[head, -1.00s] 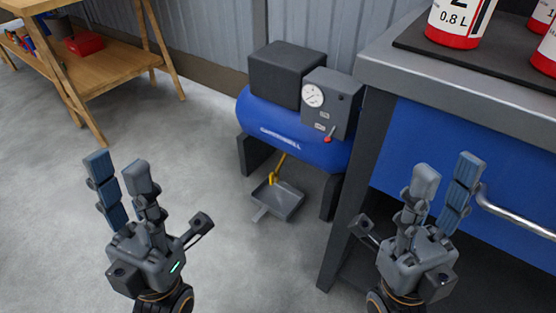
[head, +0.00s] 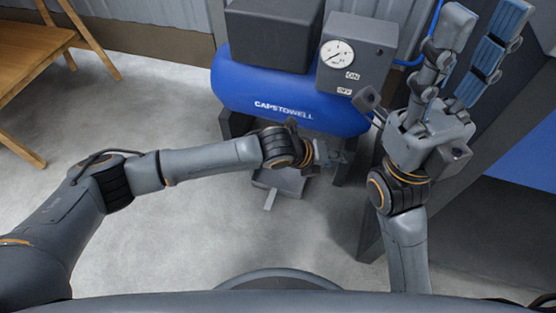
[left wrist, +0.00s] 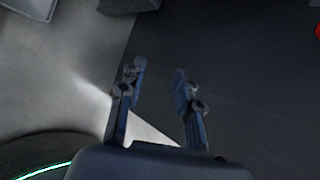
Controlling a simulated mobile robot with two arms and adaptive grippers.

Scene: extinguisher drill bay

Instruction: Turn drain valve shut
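The blue compressor tank (head: 290,108) stands ahead in the head view, with a grey tray (head: 280,184) on the floor beneath it. The yellow drain valve handle under the tank is hidden now, behind my left arm and gripper. My left gripper (head: 332,155) is low beside the tank's underside, near its right leg. In the left wrist view its fingers (left wrist: 160,72) stand apart with nothing between them. My right gripper (head: 430,75) is raised at the right, in front of the workbench side, with its fingers spread and empty.
A control box with a gauge (head: 337,53) and a dark motor housing (head: 268,35) sit on the tank. A workbench with a blue panel (head: 530,215) stands at the right. A wooden table (head: 28,85) is at the left. The floor (head: 150,120) between is clear.

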